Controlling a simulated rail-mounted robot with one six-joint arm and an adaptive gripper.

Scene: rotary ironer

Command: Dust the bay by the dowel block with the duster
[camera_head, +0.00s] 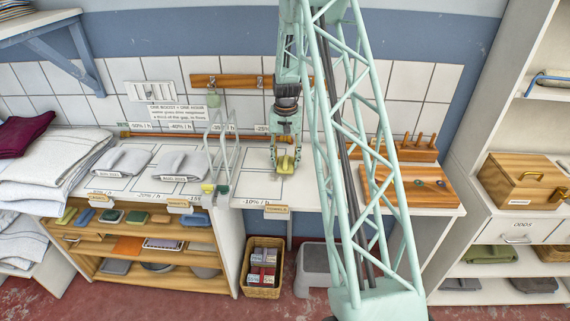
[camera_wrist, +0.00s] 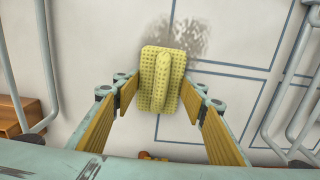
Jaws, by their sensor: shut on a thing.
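My gripper (camera_head: 286,162) is shut on the yellow duster (camera_head: 285,165), low over the white worktop (camera_head: 262,190). In the wrist view the duster (camera_wrist: 162,80) is a dimpled yellow pad with a raised ridge, between the fingers of my gripper (camera_wrist: 163,103). A grey dust smudge (camera_wrist: 185,32) lies on the white surface just beyond the duster, which overlaps its near edge. Blue lines mark out bays around it. A wooden block with upright dowels (camera_head: 412,150) stands to the right, behind my mast. I cannot tell whether the duster touches the surface.
Wire hoops (camera_head: 222,150) stand left of my gripper. Folded grey cloths (camera_head: 182,166) lie further left. A basket of boxes (camera_head: 263,270) and a grey step stool (camera_head: 314,268) are below the worktop.

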